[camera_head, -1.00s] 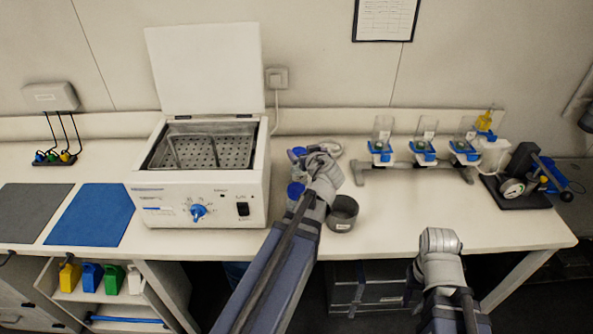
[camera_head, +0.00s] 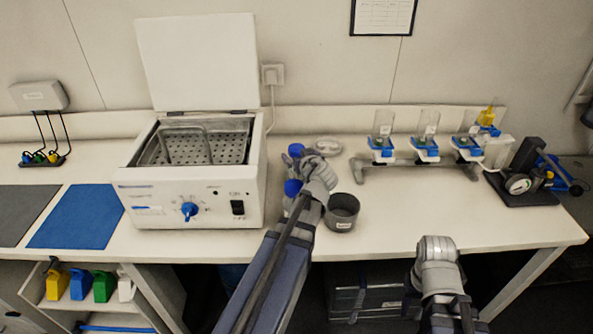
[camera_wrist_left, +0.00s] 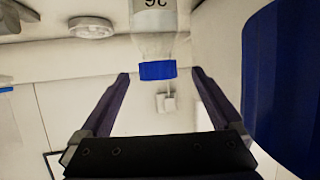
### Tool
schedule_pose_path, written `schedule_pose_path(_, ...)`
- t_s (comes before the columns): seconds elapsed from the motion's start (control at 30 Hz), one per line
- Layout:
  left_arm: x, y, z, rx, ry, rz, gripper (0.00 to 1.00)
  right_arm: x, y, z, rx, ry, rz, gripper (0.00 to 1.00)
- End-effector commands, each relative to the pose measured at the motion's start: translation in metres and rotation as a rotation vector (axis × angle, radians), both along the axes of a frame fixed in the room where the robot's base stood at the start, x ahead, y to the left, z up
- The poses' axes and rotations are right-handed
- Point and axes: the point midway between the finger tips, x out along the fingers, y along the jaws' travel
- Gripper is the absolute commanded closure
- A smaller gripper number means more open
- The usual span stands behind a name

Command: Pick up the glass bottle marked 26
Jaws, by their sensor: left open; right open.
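The glass bottle marked 26 (camera_wrist_left: 154,44) has a blue cap and shows upside down in the left wrist view, its label partly cut off by the top edge. Its blue cap seems to be the farther one (camera_head: 295,150) in the head view. My left gripper (camera_head: 304,160) is open beside it; in the left wrist view its fingers (camera_wrist_left: 162,85) stand either side of the cap, with gaps. A second blue-capped bottle (camera_head: 292,188) stands nearer, and its cap (camera_wrist_left: 285,75) looms at the right of the wrist view. My right gripper (camera_head: 436,243) is open over the front edge.
A white water bath (camera_head: 190,200) with a raised lid stands just left of the bottles. A dark round pot (camera_head: 342,212) stands close right of my left arm. A round lidded dish (camera_head: 326,146) lies behind. A rack (camera_head: 400,160) holds glass vessels.

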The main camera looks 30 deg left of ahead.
Motion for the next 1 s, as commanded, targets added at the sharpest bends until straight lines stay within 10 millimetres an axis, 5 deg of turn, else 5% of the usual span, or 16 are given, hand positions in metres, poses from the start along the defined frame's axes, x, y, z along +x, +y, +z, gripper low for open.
schedule_pose_path(0.5,0.035,0.029,-0.023,0.000,0.000,0.000,0.00,0.000,0.000,-0.023,0.000,0.000,0.000,0.50)
schedule_pose_path(0.73,0.035,0.030,-0.022,0.001,0.000,-0.001,0.00,0.000,0.000,-0.022,0.000,0.000,0.000,0.50)
schedule_pose_path(1.0,0.035,0.030,-0.022,0.000,0.000,-0.001,0.30,0.000,0.000,-0.022,0.000,0.000,0.000,0.50)
